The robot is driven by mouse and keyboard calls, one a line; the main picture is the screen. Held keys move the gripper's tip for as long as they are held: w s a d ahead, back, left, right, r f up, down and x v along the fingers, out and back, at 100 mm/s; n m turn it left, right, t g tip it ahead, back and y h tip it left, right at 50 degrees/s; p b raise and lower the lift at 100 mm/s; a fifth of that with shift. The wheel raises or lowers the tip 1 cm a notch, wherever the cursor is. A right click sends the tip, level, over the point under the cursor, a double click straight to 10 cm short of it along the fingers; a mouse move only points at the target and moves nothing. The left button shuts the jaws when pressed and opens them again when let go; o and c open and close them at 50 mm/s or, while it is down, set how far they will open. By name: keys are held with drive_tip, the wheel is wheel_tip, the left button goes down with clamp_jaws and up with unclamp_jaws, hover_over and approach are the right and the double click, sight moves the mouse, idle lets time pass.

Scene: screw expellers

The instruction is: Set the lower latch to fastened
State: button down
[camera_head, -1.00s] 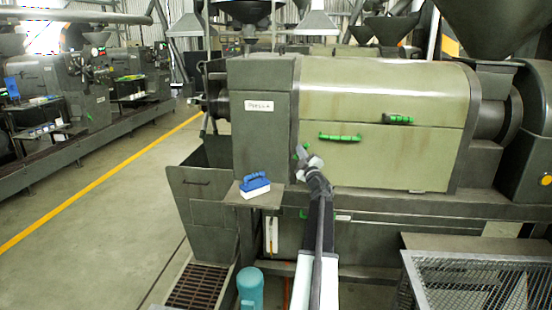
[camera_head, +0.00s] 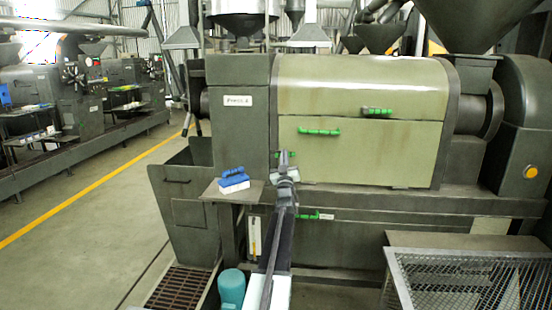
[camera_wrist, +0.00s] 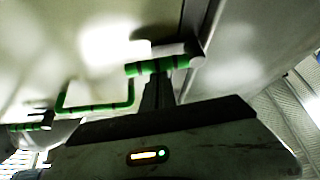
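The press cover (camera_head: 360,85) is pale green and closed. At its left edge, low down, a small green latch handle (camera_head: 291,153) shows right beside my gripper (camera_head: 283,156). In the wrist view a green and black striped handle (camera_wrist: 160,66) lies straight ahead of my gripper's dark fingers (camera_wrist: 157,92). They reach up to it, but whether they touch it is unclear. The fingers look close together; any gap or grip between them cannot be made out. My gripper partly hides the latch in the head view.
Other green handles are on the cover, one at mid-height (camera_head: 320,131) and one at upper right (camera_head: 377,112). Another green handle (camera_head: 310,216) is below. A blue-handled brush (camera_head: 234,180) lies on a small shelf (camera_head: 218,194) at left.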

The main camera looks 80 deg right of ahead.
drive_tip(key=shift+s+d+f, duration=0.1)
drive_tip(key=shift+s+f, duration=0.2)
drive_tip(key=shift+s, duration=0.35)
wheel_tip(320, 180, up, 5)
drive_tip(key=p, duration=0.5)
drive_tip(key=w+b+v, duration=0.2)
drive_tip(key=b+v, duration=0.4)
drive_tip(key=v, duration=0.5)
drive_tip(key=shift+s+f, duration=0.2)
drive_tip(key=shift+f, duration=0.2)
